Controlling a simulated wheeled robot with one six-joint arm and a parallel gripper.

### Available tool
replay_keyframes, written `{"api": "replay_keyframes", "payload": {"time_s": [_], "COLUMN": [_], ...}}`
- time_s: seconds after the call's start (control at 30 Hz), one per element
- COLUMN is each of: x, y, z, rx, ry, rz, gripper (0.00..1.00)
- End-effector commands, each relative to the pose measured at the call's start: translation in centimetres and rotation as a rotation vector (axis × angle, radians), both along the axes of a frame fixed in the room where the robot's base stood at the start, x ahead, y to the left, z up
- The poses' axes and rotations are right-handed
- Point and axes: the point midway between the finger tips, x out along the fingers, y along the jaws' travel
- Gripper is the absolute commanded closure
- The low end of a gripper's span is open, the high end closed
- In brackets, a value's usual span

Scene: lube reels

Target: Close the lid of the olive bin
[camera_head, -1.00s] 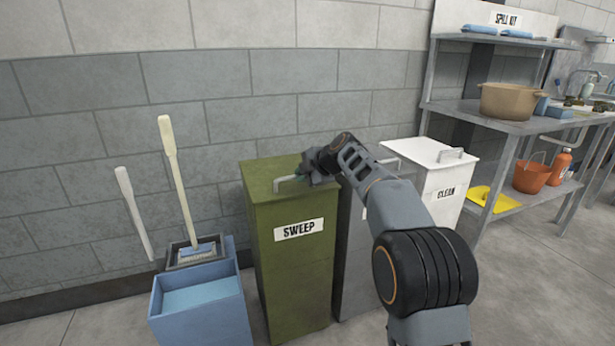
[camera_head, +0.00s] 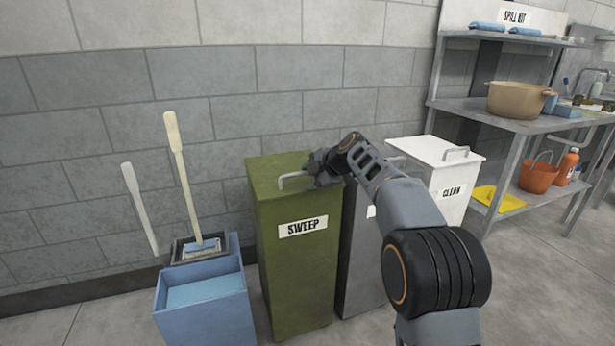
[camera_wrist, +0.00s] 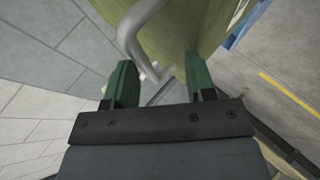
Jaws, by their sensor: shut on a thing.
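The olive bin (camera_head: 300,270) stands upright against the wall with a "SWEEP" label on its front. Its olive lid (camera_head: 272,165) lies flat across the top, with no gap that I can make out. A grey bar handle (camera_head: 288,180) rises from the lid. My gripper (camera_head: 322,172) is at the right end of this handle, low over the lid, partly hidden by my wrist. In the wrist view my gripper's green fingers (camera_wrist: 163,78) are on either side of the handle (camera_wrist: 135,35), shut on it, with the olive surface (camera_wrist: 190,22) just beyond.
A grey bin (camera_head: 362,245) and a white "CLEAN" bin (camera_head: 450,187) stand close on the right. A blue mop bucket (camera_head: 207,310) with long handles stands on the left. A metal shelf (camera_head: 490,115) is further right. Floor at the front left is bare.

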Motion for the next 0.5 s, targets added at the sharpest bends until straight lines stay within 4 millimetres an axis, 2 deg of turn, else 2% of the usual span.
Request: {"api": "replay_keyframes", "payload": {"time_s": [0.1, 0.5], "x": [-1.4, -5.6], "y": [-1.9, -5.6], "z": [1.7, 6.7], "rx": [-0.003, 0.000], "ry": [0.003, -0.007], "rz": [-0.008, -0.004], "gripper": [0.60, 0.60]}}
